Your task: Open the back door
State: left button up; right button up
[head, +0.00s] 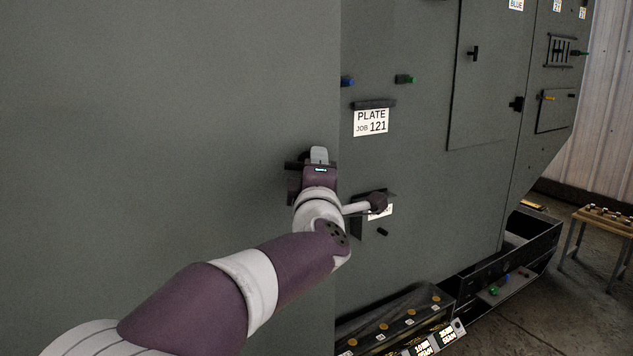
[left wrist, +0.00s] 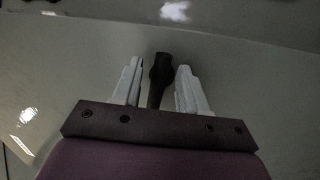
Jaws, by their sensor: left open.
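A large plain grey-green panel (head: 170,120), which looks like the door, fills the left of the head view and ends at a vertical edge. My left gripper (head: 318,155) is up against this panel near that edge. In the left wrist view, a dark upright handle (left wrist: 160,78) stands between the two pale fingers of the left gripper (left wrist: 160,85). The fingers are open, with a gap on each side of the handle. In the head view the gripper hides the handle. My right gripper is not in view.
Right of the edge, the enclosure face carries a "PLATE JOB 121" label (head: 371,122), small coloured knobs and a smaller panel (head: 486,90). Below are a dark tray (head: 400,318) and an open black bin (head: 515,270). A small bench (head: 602,220) stands at far right.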

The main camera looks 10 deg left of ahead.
pick_arm(q)
jog(key=b+v, duration=0.2)
jog(key=v, duration=1)
jog(key=shift+s+a, duration=0.1)
jog(key=shift+s, duration=0.05)
